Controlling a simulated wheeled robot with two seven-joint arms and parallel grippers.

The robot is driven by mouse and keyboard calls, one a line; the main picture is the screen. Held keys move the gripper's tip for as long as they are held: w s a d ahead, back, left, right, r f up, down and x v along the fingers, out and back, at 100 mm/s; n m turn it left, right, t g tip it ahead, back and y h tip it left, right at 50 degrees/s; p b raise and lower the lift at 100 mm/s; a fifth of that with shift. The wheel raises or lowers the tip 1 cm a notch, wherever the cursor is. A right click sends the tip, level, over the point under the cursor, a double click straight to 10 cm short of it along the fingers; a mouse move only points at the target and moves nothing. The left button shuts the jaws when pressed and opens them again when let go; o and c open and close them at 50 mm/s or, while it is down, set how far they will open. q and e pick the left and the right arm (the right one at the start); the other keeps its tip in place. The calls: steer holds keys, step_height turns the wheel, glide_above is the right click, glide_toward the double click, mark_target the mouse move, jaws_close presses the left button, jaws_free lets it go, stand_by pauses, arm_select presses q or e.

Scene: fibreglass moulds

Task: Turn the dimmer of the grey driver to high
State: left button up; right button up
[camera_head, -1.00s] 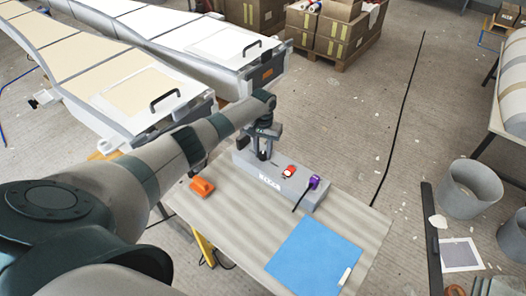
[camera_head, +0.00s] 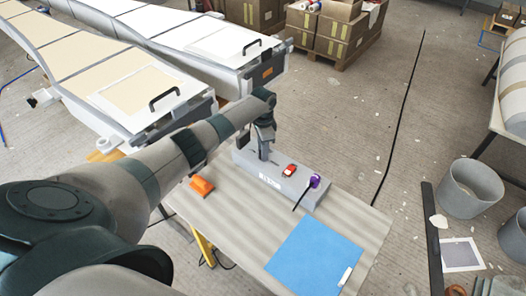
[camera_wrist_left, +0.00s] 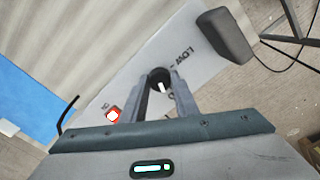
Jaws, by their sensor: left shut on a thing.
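The grey driver (camera_head: 300,193) is a long grey box on the table, with a red switch (camera_head: 290,170) and a purple plug (camera_head: 314,181) on its top. My left gripper (camera_head: 264,157) points down over the far left end of the driver. In the left wrist view its two fingers (camera_wrist_left: 162,98) are shut on the dark round dimmer knob (camera_wrist_left: 160,74). A pale mark shows on the knob between the fingers. Lettering that seems to read "LOW" is printed beside it on the driver (camera_wrist_left: 150,48). The other end of the dial's lettering is hidden. My right gripper is not in view.
An orange object (camera_head: 201,186) lies left of the driver. A blue sheet (camera_head: 314,255) lies at the table's front right. The striped table (camera_head: 235,220) is bare between them. Long white moulds (camera_head: 120,75) stand behind at the left, and grey buckets (camera_head: 470,188) at the right.

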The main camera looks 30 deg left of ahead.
arm_select(q)
steer(key=m, duration=0.3)
steer(key=shift+m+b, duration=0.3)
steer(key=shift+b, duration=0.05)
steer(key=m+b, duration=0.1)
steer(key=m, duration=0.2)
steer(key=shift+m, duration=0.3)
steer(key=m+b, duration=0.1)
steer(key=m, duration=0.5)
steer(key=shift+b, duration=0.3)
steer(key=o, duration=1.1)
steer(key=shift+c, duration=0.2)
steer(key=shift+r, duration=0.15)
